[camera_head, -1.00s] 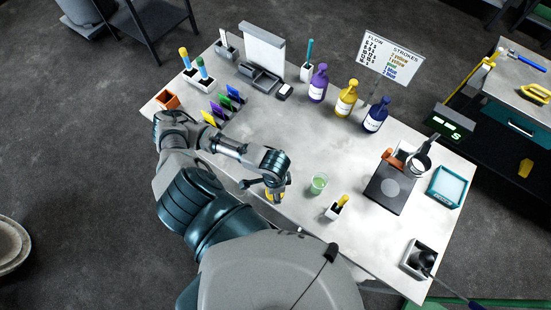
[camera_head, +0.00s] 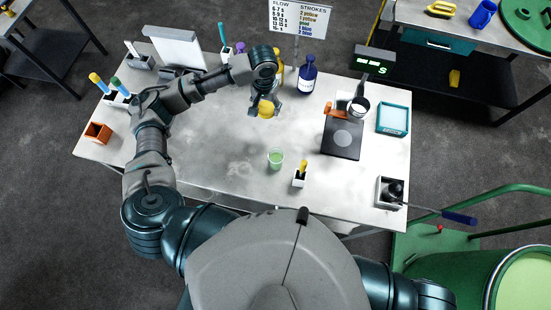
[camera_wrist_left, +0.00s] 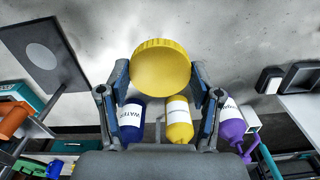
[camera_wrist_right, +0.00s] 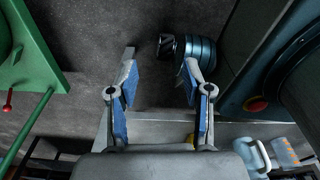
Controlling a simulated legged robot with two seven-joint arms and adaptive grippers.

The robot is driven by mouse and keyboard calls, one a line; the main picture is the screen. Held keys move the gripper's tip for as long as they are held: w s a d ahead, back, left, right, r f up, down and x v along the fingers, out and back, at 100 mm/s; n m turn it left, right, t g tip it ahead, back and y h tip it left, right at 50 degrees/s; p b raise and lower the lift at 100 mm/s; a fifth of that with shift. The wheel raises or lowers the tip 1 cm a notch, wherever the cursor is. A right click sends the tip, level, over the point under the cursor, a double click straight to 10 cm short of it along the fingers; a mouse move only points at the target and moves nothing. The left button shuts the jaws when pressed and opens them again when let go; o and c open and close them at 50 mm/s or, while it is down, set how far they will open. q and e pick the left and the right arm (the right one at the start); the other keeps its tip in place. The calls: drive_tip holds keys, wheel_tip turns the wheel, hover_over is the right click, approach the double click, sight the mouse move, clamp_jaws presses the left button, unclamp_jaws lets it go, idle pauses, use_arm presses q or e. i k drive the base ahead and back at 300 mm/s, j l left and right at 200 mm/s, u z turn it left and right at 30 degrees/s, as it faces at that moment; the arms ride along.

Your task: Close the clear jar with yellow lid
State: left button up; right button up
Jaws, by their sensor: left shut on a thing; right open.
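The clear jar (camera_head: 276,158) stands upright near the front middle of the table in the head view. It holds pale green liquid, and I see no lid on it. My left gripper (camera_head: 267,99) is shut on the yellow lid (camera_head: 266,110), behind the jar and apart from it. The left wrist view shows the round, ridged yellow lid (camera_wrist_left: 161,66) between my left fingers (camera_wrist_left: 160,85); the jar does not show there. My right gripper (camera_wrist_right: 158,82) is open and empty in the right wrist view, and is not in the head view.
A white holder (camera_head: 299,180) with a yellow-topped item stands right of the jar. A blue bottle (camera_head: 307,78) stands behind the left gripper. A dark plate device (camera_head: 341,140) and teal tray (camera_head: 393,119) are at right. The table's left middle is clear.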

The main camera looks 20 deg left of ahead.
sight(277, 154)
drive_tip(key=k+j+z, duration=0.15)
drive_tip(key=k, duration=0.25)
drive_tip(key=k+j+z, duration=0.1)
drive_tip(key=k+j, duration=0.2)
drive_tip(key=k+j+z, duration=0.15)
drive_tip(key=k, duration=0.4)
